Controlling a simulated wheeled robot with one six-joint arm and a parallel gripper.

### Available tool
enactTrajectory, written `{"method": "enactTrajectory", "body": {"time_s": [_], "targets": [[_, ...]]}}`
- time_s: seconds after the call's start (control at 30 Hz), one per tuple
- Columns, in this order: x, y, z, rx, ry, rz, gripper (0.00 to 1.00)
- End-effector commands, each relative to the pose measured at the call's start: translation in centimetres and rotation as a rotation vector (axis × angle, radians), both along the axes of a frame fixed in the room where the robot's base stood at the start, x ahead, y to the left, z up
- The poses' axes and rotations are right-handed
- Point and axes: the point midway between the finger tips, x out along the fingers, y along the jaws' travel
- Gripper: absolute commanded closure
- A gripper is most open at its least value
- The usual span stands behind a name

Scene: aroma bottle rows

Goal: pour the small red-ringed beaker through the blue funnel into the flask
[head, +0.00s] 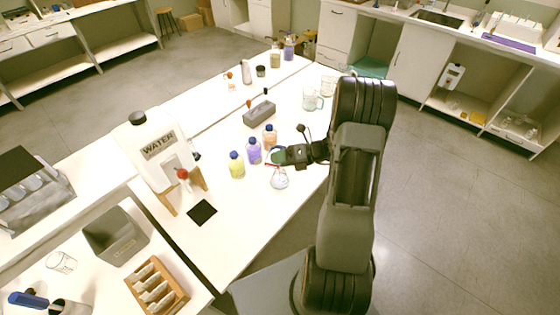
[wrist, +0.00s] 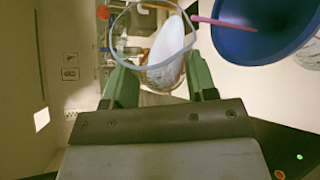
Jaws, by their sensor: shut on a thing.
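My gripper (wrist: 158,88) is shut on a clear beaker (wrist: 150,66), which sits between its green fingers in the wrist view. I cannot make out a red ring on the beaker there. The blue funnel (wrist: 262,45) is at the upper right, close beside the beaker. A thin pink strip (wrist: 222,22) runs from near the beaker to inside the funnel; I cannot tell what it is. In the head view, my gripper (head: 283,157) is just above the round clear flask (head: 279,182), and a small red edge shows there. The beaker and funnel are hard to tell apart in that view.
Blue-capped bottles, yellow (head: 237,170), purple (head: 254,155) and orange (head: 269,139), stand close left of my gripper. A grey block (head: 259,113) and glass beakers (head: 311,101) are behind. The table front is clear around a black pad (head: 202,213).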

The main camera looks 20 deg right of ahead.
Motion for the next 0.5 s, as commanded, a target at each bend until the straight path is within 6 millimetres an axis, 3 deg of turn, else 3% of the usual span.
{"method": "enactTrajectory", "body": {"time_s": [0.5], "targets": [[0.02, -0.03, -0.11, 0.023, 0.026, -0.001, 0.75]]}}
